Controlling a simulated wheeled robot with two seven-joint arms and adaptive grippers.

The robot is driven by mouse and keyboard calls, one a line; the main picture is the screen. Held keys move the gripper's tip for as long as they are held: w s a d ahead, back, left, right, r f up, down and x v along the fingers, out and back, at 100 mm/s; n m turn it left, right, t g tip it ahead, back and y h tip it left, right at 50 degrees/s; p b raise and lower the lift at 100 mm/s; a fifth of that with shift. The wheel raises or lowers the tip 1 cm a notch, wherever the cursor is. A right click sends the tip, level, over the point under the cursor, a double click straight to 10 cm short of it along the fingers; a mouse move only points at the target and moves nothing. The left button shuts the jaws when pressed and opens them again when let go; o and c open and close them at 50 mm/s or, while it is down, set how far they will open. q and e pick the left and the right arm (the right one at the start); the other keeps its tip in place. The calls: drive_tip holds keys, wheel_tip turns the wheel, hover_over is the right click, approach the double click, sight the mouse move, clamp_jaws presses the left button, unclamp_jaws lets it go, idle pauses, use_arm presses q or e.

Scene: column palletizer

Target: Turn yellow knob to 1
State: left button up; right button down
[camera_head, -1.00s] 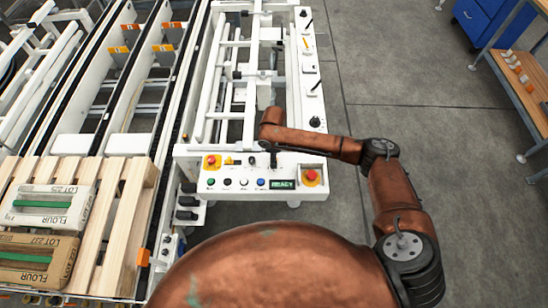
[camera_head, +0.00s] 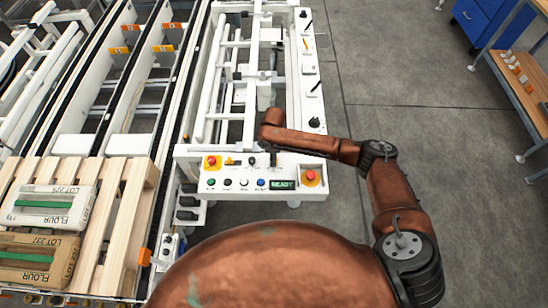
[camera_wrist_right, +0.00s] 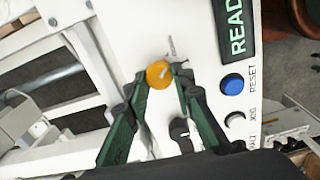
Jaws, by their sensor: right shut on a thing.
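The yellow knob (camera_wrist_right: 158,76) sits on the white control panel (camera_wrist_right: 135,25) in the right wrist view, with a pale line across its face. My right gripper (camera_wrist_right: 160,82) is shut on it, one dark green finger on each side. In the head view my right gripper (camera_head: 273,158) is at the panel, above the blue button, and the knob is hidden by it. I cannot read the number the knob points to. My left gripper is not in view.
A black knob (camera_wrist_right: 180,130) is close beside the gripper. The blue RESET button (camera_wrist_right: 232,84), white JOG button (camera_wrist_right: 235,120) and READY display (camera_head: 283,184) are near. A pallet (camera_head: 125,215) holds flour bags.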

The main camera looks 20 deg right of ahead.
drive_tip(key=m+p, duration=0.5)
drive_tip(key=p, duration=0.2)
drive_tip(key=shift+r, duration=0.2)
drive_tip(key=shift+f+m+p, duration=0.2)
drive_tip(key=shift+m+p, duration=1.25)
drive_tip(key=shift+m, duration=0.15)
drive_tip(key=c, duration=1.7)
unclamp_jaws()
drive_tip(key=shift+o, duration=0.2)
wheel_tip(320, 180, up, 12)
